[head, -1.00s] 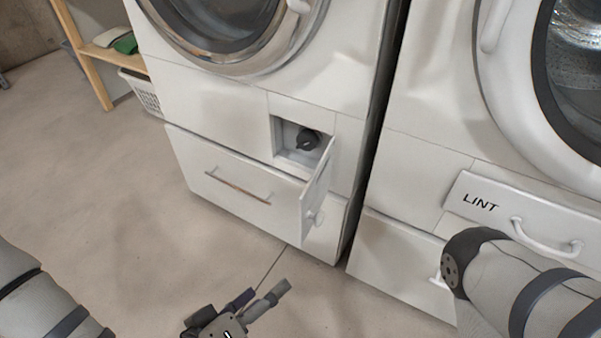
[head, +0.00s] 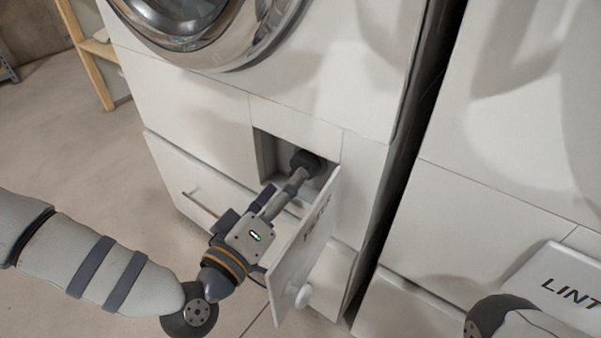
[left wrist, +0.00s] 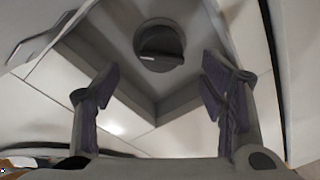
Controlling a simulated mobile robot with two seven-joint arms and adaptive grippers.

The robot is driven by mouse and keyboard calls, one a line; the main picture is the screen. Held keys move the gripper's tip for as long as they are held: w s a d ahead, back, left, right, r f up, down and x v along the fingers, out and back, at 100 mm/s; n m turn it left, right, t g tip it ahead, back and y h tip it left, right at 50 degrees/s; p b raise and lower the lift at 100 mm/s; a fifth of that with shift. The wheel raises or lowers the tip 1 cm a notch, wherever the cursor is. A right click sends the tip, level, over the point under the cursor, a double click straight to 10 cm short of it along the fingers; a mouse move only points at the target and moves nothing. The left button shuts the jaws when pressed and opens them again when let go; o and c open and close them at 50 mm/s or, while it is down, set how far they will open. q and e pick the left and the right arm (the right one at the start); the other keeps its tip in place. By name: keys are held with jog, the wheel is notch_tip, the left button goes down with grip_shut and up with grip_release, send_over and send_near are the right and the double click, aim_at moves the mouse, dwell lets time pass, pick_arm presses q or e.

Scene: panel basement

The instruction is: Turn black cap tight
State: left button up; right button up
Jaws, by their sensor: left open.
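The black cap (head: 304,163) sits in a square recess low on the front of the left machine. It also shows in the left wrist view (left wrist: 159,45), round with a raised grip bar across it. My left gripper (head: 287,186) is in front of the recess, pointing at the cap. In the left wrist view my left gripper (left wrist: 165,95) is open, its two purple-padded fingers apart, with the cap beyond and between them, not touching. My right gripper is not in view; only part of my right arm shows at the lower right.
The recess's small hinged door (head: 305,245), with a round knob (head: 304,296), stands open just right of my left gripper. A wide drawer front (head: 165,165) lies below and left. Bare floor lies to the left.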

aim_at(303, 167)
pick_arm(q)
jog(key=b+x, duration=0.1)
jog(key=x, duration=0.4)
jog(key=shift+w+d, duration=0.1)
jog(key=shift+w, duration=0.05)
jog(key=shift+c, duration=0.2)
jog(key=c, duration=1.1)
